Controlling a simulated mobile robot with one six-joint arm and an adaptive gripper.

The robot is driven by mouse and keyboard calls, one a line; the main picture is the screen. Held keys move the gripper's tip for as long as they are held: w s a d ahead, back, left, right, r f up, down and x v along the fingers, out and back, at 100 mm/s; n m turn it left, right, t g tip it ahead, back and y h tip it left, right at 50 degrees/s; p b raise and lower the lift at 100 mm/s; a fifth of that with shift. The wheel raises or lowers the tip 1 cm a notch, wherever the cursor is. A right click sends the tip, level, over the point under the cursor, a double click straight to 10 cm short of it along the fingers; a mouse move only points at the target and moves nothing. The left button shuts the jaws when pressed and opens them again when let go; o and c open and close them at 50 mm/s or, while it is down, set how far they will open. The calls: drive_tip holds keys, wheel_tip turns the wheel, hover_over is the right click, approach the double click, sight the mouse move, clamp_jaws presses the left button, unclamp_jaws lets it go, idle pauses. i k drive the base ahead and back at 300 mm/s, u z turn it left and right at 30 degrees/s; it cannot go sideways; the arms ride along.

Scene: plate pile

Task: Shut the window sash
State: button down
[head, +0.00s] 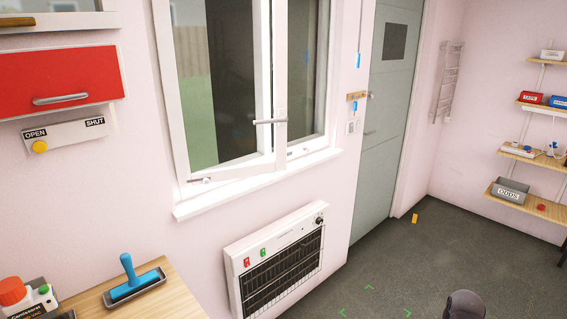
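The white window sash (265,90) is in the upper middle of the head view and holds a large glass pane. It stands ajar, its right edge apparently swung a little into the room from the white frame (328,70). A metal lever handle (270,121) sits on its right stile and points sideways. A small metal fitting (200,180) is at its lower left. The white sill (245,187) runs below and looks clear.
A heater (275,258) is on the wall under the window. A wooden worktop (165,300) with a blue-handled tool (130,278) is at lower left. A red cabinet (60,75) hangs above an OPEN/SHUT panel (70,136). The grey floor (400,260) right of the heater is mostly free.

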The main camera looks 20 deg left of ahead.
sight(161, 8)
drive_tip(key=u, duration=0.05)
drive_tip(key=i, duration=1.35)
drive_tip(key=u, duration=1.45)
drive_tip(key=k, duration=0.65)
drive_tip(key=u, duration=0.15)
